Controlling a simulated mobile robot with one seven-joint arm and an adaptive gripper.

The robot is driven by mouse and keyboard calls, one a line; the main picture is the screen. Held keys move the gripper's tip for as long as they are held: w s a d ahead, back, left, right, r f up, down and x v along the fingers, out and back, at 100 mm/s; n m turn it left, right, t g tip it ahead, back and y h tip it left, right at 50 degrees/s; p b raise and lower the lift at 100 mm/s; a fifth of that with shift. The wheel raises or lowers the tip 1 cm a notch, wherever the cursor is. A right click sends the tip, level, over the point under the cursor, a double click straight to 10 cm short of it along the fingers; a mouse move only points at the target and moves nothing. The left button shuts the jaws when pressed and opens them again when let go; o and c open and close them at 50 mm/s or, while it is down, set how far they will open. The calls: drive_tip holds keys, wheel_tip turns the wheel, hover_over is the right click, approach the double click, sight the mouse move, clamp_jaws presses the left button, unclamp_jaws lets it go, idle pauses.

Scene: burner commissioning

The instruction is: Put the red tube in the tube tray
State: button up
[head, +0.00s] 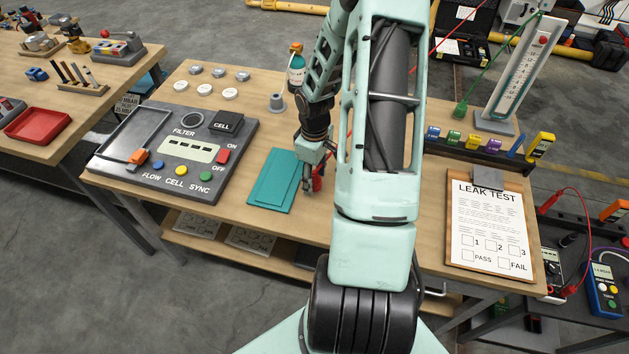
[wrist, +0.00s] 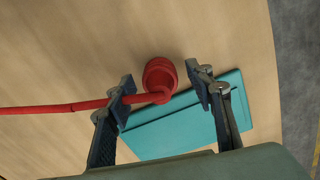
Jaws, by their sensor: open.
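The red tube (wrist: 60,107) runs in from the left edge of the wrist view to a thick round red end piece (wrist: 160,76). That end lies between the fingertips of my gripper (wrist: 164,88), with a gap on each side. The tube crosses at the left finger; I cannot tell whether they touch. In the head view my gripper (head: 319,173) points down at the workbench beside the red end (head: 318,183), and my arm hides much of the tube. No tray is labelled for tubes, so I cannot tell which is the tube tray.
A flat teal piece (head: 272,182) lies beside my gripper. Left of it is a control panel (head: 205,190) with a shallow recessed tray (head: 130,128). A red tray (head: 38,124) sits on the left table. A leak test clipboard (head: 487,225) lies to the right.

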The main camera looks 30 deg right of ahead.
drive_tip(key=shift+f, duration=0.5)
clamp_jaws()
drive_tip(key=shift+r, duration=0.1)
drive_tip(key=shift+r, duration=0.5)
wheel_tip(320, 180, up, 2)
drive_tip(key=shift+r, duration=0.15)
drive_tip(key=s+a+r, duration=0.6)
drive_tip(key=s+r, duration=0.3)
drive_tip(key=s, duration=0.3)
drive_tip(key=shift+s+r, duration=0.25)
drive_tip(key=shift+s, duration=0.05)
